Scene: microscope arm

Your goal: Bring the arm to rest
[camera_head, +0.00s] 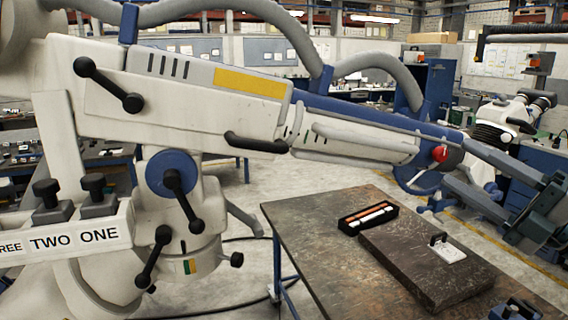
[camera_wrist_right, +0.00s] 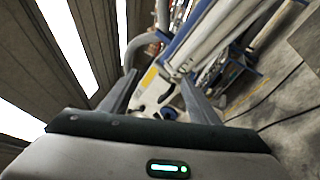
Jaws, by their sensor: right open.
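The large white and blue microscope arm (camera_head: 180,95) reaches from the left across the head view, with a yellow label and black clamp handles. Its far end has a red knob (camera_head: 439,153) beside a dark grey joint. A white microscope head with black eyepieces (camera_head: 503,116) shows behind; I cannot tell how it joins the arm. My right gripper (camera_head: 450,170) comes in from the right, its fingers open near the red knob. My left gripper is not in view.
A brown worktable (camera_head: 320,225) stands below the arm. On it are a black tray with light rods (camera_head: 368,218), a dark slab (camera_head: 425,265) and a small white block with a black handle (camera_head: 447,250). A block labelled TWO ONE (camera_head: 75,238) is at lower left.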

